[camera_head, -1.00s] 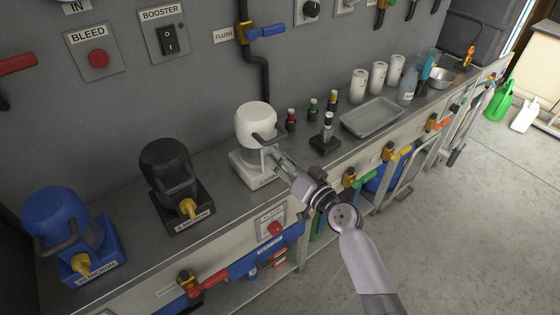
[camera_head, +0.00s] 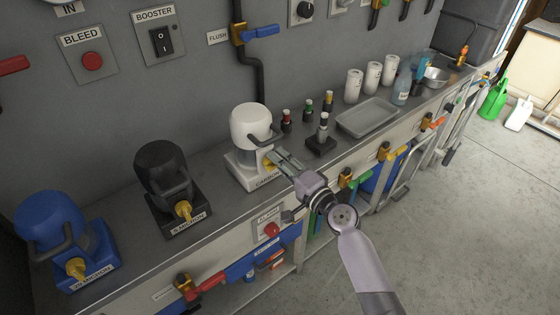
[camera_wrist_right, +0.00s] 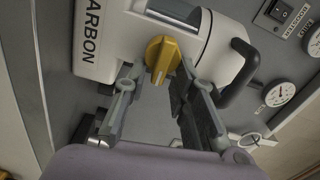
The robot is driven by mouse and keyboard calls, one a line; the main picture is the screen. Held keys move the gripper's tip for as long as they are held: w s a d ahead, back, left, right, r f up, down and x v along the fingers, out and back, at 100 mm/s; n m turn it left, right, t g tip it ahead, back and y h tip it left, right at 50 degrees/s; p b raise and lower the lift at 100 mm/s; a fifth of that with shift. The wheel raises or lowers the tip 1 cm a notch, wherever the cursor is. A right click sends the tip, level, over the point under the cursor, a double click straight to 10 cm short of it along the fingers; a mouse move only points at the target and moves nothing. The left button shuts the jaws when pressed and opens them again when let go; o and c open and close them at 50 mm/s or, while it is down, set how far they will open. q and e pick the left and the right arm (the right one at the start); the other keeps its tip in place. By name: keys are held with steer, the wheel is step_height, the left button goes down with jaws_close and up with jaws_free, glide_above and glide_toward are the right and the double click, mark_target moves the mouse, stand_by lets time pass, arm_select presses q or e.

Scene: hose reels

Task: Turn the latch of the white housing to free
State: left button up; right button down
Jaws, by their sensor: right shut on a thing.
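The white housing (camera_head: 249,124) stands on the counter, with a rounded white top, a dark side handle and a base labelled CARBON. Its yellow latch (camera_head: 268,164) is on the front of the base, partly hidden by my right gripper (camera_head: 277,161). In the right wrist view, the yellow latch (camera_wrist_right: 162,56) sits between the fingertips of my right gripper (camera_wrist_right: 156,78). That gripper is shut on the latch, and the white housing (camera_wrist_right: 118,40) fills the area behind it. My left gripper is not in view.
A black housing (camera_head: 163,165) and a blue housing (camera_head: 50,222), each with a yellow latch, stand to the left. Small bottles (camera_head: 308,108) and a metal tray (camera_head: 367,117) are to the right. A red alarm button (camera_head: 271,230) is on the counter front below.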

steer(key=shift+f+m, duration=0.4)
steer(key=shift+m, duration=0.1)
steer(key=shift+s+f, duration=0.15)
steer(key=shift+f, duration=0.05)
steer(key=c, duration=1.7)
jaws_free()
steer(key=o, duration=0.5)
steer(key=shift+r, duration=0.2)
steer(key=shift+c, duration=0.2)
steer(key=shift+r, duration=0.1)
steer(key=v, duration=1.2)
